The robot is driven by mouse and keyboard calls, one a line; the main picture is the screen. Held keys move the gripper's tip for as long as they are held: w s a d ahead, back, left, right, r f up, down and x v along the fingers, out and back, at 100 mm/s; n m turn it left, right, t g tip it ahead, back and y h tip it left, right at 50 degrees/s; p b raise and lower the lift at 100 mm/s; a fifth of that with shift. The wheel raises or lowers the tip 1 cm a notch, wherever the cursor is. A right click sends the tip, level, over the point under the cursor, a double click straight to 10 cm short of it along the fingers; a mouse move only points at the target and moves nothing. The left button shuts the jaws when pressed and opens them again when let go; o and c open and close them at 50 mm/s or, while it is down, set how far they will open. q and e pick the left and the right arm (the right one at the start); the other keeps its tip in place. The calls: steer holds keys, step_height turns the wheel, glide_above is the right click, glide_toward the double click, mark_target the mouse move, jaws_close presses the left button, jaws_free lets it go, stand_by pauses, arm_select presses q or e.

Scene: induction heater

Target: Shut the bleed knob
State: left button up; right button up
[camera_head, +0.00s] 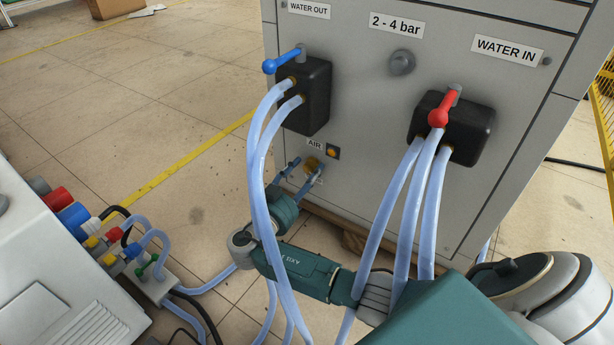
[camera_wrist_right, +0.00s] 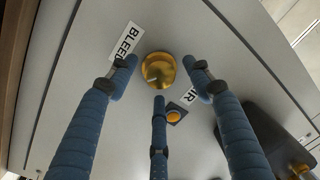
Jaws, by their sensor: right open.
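The bleed knob (camera_wrist_right: 157,71) is a round gold knob on the grey panel, beside the BLEED label (camera_wrist_right: 125,41). In the head view the knob (camera_head: 312,163) shows low on the cabinet, under the AIR label, partly covered by my gripper. My right gripper (camera_head: 303,178) is open in front of it. In the wrist view its three blue fingers are spread around the knob, two on either side and one below. I see gaps between the fingertips and the knob; their depth from the panel is hard to judge. My left gripper is not in view.
An orange button (camera_wrist_right: 174,116) sits close to the lower finger. Pale blue hoses (camera_head: 258,180) hang from the WATER OUT block (camera_head: 318,95) across my right arm. More hoses hang from the WATER IN block (camera_head: 470,128). A white machine (camera_head: 60,290) stands at the lower left.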

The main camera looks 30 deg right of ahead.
steer(key=shift+w+d, duration=0.1)
steer(key=shift+d, duration=0.15)
steer(key=c, duration=1.1)
steer(key=shift+c, duration=0.2)
